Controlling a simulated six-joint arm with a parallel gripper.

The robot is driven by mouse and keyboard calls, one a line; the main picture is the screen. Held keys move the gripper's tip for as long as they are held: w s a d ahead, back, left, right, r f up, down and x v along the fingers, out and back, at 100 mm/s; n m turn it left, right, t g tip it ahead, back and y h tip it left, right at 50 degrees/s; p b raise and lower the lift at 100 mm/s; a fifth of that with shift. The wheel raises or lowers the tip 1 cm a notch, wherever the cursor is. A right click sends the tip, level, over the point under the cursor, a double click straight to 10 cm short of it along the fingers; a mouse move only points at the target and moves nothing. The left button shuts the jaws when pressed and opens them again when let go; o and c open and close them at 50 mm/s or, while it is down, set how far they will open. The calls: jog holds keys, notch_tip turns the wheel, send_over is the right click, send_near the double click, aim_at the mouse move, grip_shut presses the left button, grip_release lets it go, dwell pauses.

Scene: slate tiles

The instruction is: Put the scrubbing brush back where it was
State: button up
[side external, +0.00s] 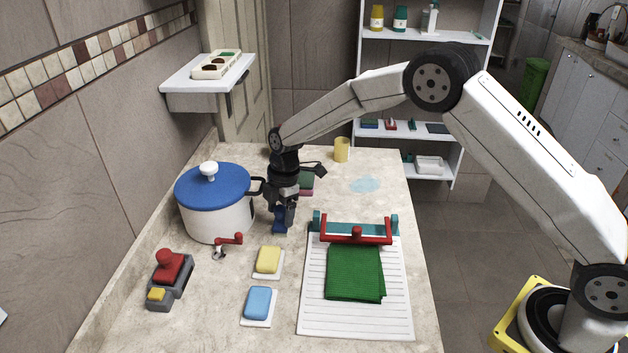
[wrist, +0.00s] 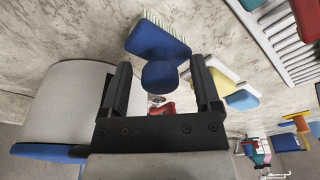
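The scrubbing brush is blue with pale bristles and a rounded knob; it shows in the wrist view (wrist: 160,42). In the side view the blue brush (side external: 280,226) is low at the worktop, directly under my gripper (side external: 284,212). My gripper (wrist: 162,82) points down over it. In the wrist view the fingers stand apart on both sides of the knob, with a visible gap on each side. The fingertips hide part of the brush in the side view. I cannot tell whether the bristles touch the worktop.
A white pot with a blue lid (side external: 209,190) stands close left of my gripper. Yellow (side external: 268,260) and blue (side external: 258,302) sponges lie in front. A green cloth (side external: 355,275) lies on a white ridged board (side external: 312,310). A light blue wet patch (side external: 364,184) and yellow cup (side external: 342,149) are behind.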

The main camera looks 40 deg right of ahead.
jog(key=shift+r, duration=0.15)
notch_tip(320, 180, up, 12)
jog(key=d, duration=0.1)
jog(key=shift+d, duration=0.4)
dwell(0.3)
jog(key=shift+s+d, duration=0.1)
jog(key=shift+s, duration=0.05)
dwell(0.5)
jog(key=s+d+f+m+t, duration=0.1)
jog(key=s+d+m, duration=0.2)
jog(key=s+m, duration=0.3)
jog(key=s+d+f+m+h, duration=0.1)
jog(key=s+d+f+m, duration=0.1)
jog(key=s+m, duration=0.4)
jog(key=s+d+f+m+t, duration=0.1)
jog(key=s+d+m, duration=0.3)
jog(key=s, duration=1)
jog(key=shift+s+d+f+m+t+h, duration=0.2)
jog(key=shift+f+m+t+h, duration=0.15)
jog(key=shift+m, duration=0.65)
jog(key=shift+c, duration=0.2)
